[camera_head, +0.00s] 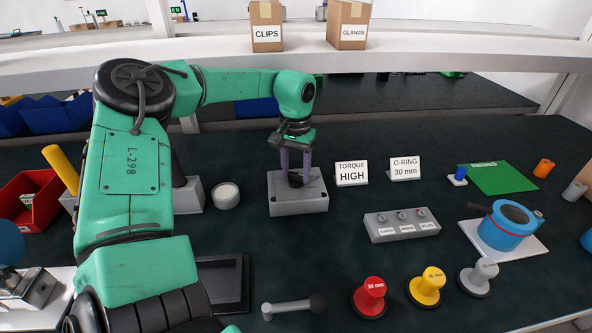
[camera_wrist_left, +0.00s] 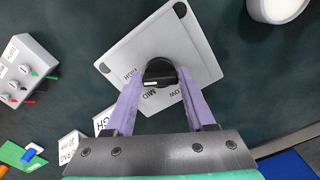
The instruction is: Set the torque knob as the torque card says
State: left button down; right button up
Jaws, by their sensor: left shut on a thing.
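The torque knob (camera_wrist_left: 161,71) is black with a white mark and sits on a light grey box, its plate (camera_wrist_left: 196,50) lettered LOW, MID and HIGH. In the wrist view the white mark is on the knob's lower left, seemingly towards HIGH or MID; I cannot tell exactly. In the head view the box (camera_head: 300,204) stands at the middle. My left gripper (camera_head: 295,176) reaches down from above, its purple fingers shut on the knob from both sides. The torque card (camera_head: 352,174), right of the box, reads TORQUE HIGH. My right gripper is not in view.
An O-RING 30 mm card (camera_head: 405,169) stands to the right. A grey switch box (camera_head: 402,225), red (camera_head: 370,297), yellow (camera_head: 427,287) and grey (camera_head: 478,277) handled pieces and a blue round fixture (camera_head: 505,233) stand front right. A white cup (camera_head: 226,195) is left of the box.

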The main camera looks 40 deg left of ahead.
aim_at(296, 175)
pick_arm(q)
jog(key=shift+w+r, duration=0.15)
jog(key=shift+r, duration=0.05)
dwell(0.3)
jog(key=shift+c, duration=1.2)
grip_release()
jog(key=shift+f, duration=0.1)
notch_tip(296, 175, up, 15)
jog(key=p, duration=0.1)
jog(key=shift+f, duration=0.2)
jog(key=shift+f, duration=0.1)
